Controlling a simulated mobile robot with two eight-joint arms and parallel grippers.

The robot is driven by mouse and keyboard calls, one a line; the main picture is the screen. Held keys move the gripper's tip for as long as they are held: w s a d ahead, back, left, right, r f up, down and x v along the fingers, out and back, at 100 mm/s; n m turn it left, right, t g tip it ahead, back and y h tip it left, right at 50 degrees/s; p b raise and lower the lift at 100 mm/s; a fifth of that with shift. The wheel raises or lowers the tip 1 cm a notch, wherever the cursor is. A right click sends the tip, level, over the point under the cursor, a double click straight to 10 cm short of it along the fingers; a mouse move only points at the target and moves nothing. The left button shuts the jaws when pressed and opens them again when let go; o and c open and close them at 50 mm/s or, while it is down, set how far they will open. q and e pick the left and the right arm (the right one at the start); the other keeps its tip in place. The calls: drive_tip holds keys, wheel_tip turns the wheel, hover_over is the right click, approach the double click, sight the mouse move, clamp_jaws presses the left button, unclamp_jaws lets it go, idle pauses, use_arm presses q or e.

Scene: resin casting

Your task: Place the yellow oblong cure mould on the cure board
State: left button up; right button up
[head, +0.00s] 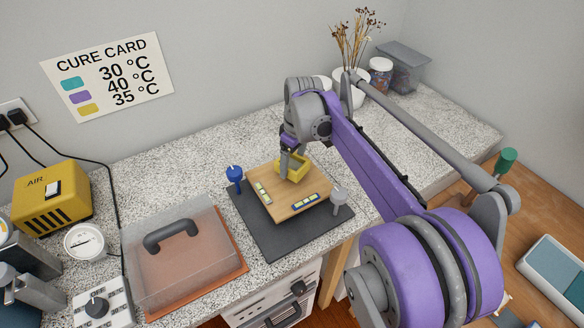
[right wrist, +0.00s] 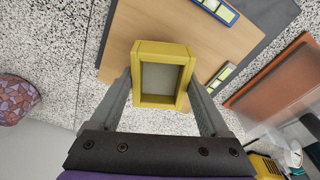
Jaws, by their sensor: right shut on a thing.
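The yellow oblong cure mould (head: 291,169) is a small open-topped box with a grey inside. It also shows in the right wrist view (right wrist: 163,101). My right gripper (right wrist: 162,88) is shut on it, with one finger on each side. In the head view the gripper (head: 289,158) reaches down at the back edge of the wooden cure board (head: 281,200). The mould is over or on the board's back part; I cannot tell whether it touches the wood. My left gripper is not in view.
The board lies on a dark mat (head: 282,243), with small colour-marked strips on its left and front. A blue knob (head: 234,175) and a grey knob (head: 338,197) stand beside it. A clear-lidded orange tray (head: 160,275) is to the left. The board's middle is bare.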

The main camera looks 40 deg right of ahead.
drive_tip(key=shift+f, duration=1.2)
drive_tip(key=shift+f, duration=0.1)
drive_tip(key=o, duration=1.3)
drive_tip(key=r, duration=0.4)
drive_tip(key=s+r, duration=0.1)
drive_tip(key=r, duration=0.3)
drive_tip(key=r+p, duration=0.1)
drive_tip(key=r, duration=0.3)
drive_tip(key=shift+s+d+r, duration=0.1)
drive_tip(key=shift+s+d, duration=0.1)
